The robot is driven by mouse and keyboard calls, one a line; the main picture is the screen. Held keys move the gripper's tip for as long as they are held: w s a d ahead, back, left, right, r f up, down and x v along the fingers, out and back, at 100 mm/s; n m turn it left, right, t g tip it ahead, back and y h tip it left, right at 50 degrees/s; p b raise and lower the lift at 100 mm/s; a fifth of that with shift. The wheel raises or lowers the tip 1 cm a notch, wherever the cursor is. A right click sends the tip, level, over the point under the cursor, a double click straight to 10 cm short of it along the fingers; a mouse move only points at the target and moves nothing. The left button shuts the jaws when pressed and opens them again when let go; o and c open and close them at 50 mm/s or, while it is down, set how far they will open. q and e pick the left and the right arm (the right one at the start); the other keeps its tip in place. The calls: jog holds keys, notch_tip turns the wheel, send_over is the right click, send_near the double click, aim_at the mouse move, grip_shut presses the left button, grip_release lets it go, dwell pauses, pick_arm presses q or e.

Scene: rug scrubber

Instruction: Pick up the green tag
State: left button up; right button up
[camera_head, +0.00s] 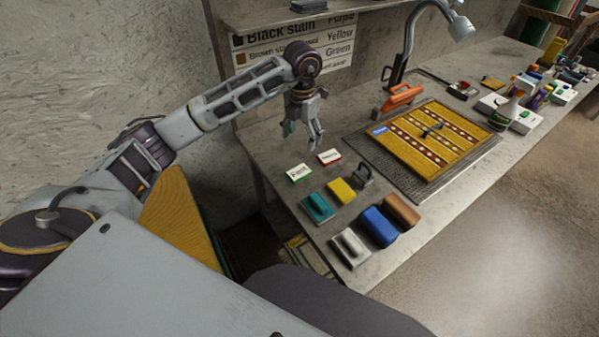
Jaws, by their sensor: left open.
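The green tag (299,173) is a small white card with dark lettering and a green edge, lying flat near the left edge of the grey workbench (441,214). A similar tag with a red edge (329,157) lies to its right and a little farther back. My left gripper (303,137) comes in from the left and points down above the bench, behind the two tags. Its fingers are apart with nothing between them, and it does not touch the green tag. My right gripper is not in view.
Sponges and brushes, teal (318,208), yellow (341,191) and blue (379,226), lie in front of the tags. A patterned rug (432,139) lies on a grid tray to the right. An orange tool (399,98) and a lamp (461,27) stand behind. Bottles crowd the far right.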

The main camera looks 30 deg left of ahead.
pick_arm(q)
jog(key=shift+d+m, duration=0.15)
jog(key=shift+m, duration=1.45)
send_over(302, 170)
notch_tip(302, 170, down, 7)
jog(key=shift+p, duration=0.35)
jog(key=shift+f, duration=0.8)
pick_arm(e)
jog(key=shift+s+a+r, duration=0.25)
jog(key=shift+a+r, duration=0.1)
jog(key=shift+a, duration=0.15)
pick_arm(q)
jog(key=shift+f, duration=0.1)
